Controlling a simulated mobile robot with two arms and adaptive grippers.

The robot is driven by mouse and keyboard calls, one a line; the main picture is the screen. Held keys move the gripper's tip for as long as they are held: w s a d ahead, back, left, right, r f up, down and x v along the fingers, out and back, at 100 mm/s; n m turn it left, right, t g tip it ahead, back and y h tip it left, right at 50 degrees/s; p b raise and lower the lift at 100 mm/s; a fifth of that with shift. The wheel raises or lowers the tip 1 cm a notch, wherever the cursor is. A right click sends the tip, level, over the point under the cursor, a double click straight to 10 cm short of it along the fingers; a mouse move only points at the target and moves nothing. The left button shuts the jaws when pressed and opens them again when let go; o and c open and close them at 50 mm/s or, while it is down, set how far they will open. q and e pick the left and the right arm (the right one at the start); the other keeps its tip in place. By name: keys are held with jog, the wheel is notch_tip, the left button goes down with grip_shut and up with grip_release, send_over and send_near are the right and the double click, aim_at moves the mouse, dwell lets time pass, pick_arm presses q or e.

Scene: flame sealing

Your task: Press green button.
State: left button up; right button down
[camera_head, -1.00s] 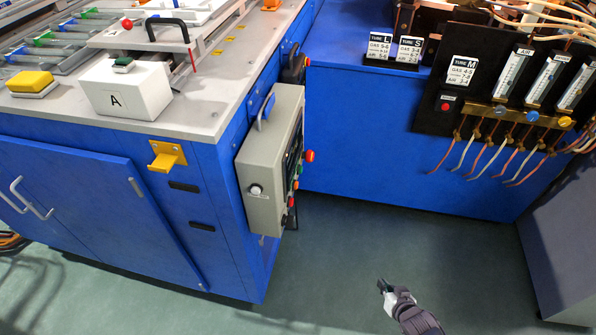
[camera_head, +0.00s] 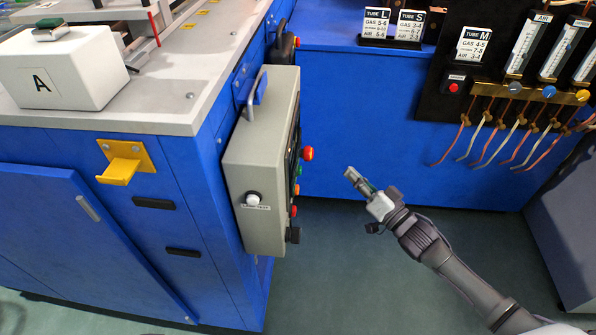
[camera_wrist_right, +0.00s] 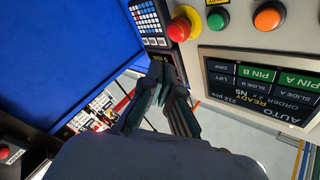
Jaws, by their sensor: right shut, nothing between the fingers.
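The grey control box (camera_head: 255,165) hangs on the side of the blue bench, its panel facing right. On that panel in the head view a small green button (camera_head: 299,171) sits just below a red mushroom button (camera_head: 308,153), seen edge-on. In the right wrist view the green button (camera_wrist_right: 217,20) is at the top, between the red mushroom button (camera_wrist_right: 183,24) and an orange button (camera_wrist_right: 269,17). My right gripper (camera_head: 352,176) is shut and empty, right of the panel and apart from it. Its fingers (camera_wrist_right: 162,78) point below the buttons in the wrist view. My left gripper is out of view.
A lit screen (camera_wrist_right: 262,85) and a keypad (camera_wrist_right: 148,20) are on the panel. A yellow bracket (camera_head: 122,165) juts from the bench. Open floor lies below my right arm.

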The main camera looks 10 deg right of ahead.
aim_at(300, 171)
jog(key=shift+a, duration=0.1)
jog(key=w+a+b, duration=0.1)
jog(key=w+a, duration=0.1)
jog(key=a, duration=0.6)
jog(key=shift+w+a, duration=0.15)
jog(key=shift+w, duration=0.05)
dwell(1.6)
jog(key=shift+w+a, duration=0.1)
jog(key=shift+a, duration=0.3)
